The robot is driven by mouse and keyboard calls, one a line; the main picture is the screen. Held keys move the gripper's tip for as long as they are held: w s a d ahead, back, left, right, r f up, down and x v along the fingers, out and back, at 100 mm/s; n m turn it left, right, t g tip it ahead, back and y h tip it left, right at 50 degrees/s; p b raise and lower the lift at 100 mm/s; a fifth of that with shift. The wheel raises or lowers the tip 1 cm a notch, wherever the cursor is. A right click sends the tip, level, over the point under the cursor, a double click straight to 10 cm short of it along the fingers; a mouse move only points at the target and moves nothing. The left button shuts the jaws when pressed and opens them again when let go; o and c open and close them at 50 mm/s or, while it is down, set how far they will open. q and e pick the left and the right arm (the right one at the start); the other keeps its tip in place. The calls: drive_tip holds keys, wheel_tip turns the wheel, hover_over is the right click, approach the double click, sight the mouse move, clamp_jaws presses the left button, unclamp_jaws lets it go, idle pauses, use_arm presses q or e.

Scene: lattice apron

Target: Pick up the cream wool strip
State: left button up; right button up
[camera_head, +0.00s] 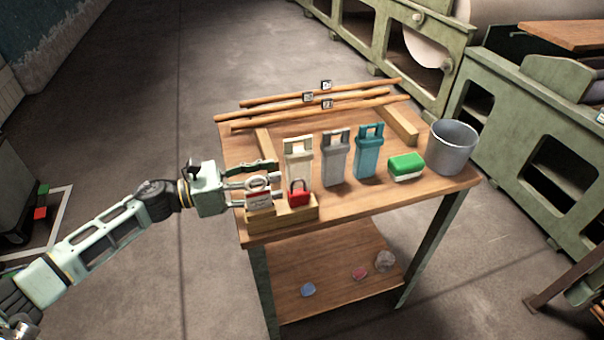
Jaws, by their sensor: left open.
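The cream strip (298,160), which I take as the cream wool strip, stands upright on the wooden table with a slotted top. It is left of a similar grey strip (335,160) and a teal strip (369,152). My left gripper (276,181) is at the table's left side, open, its fingers pointing right towards the cream strip. In the picture its fingertips lie just left of the strip; I cannot tell whether they touch it. The strip's lower end is partly hidden by a red padlock (299,193). My right gripper is not in view.
A wooden tray (283,217) holds the red padlock and a pale one (258,194), close by my left gripper. A green-and-white block (406,166) and a grey bucket (452,147) stand right. Long sticks (320,107) lie along the back. Small lumps lie on the lower shelf (330,268).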

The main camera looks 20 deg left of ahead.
sight(286, 170)
use_arm(q)
drive_tip(key=p+x, duration=0.3)
drive_tip(key=x, duration=0.4)
drive_tip(key=shift+w+d+r, duration=0.2)
drive_tip(key=shift+w+d, duration=0.05)
drive_tip(key=shift+w, duration=0.05)
drive_tip(key=shift+f, duration=0.1)
drive_tip(key=shift+c, duration=0.5)
drive_tip(key=c, duration=1)
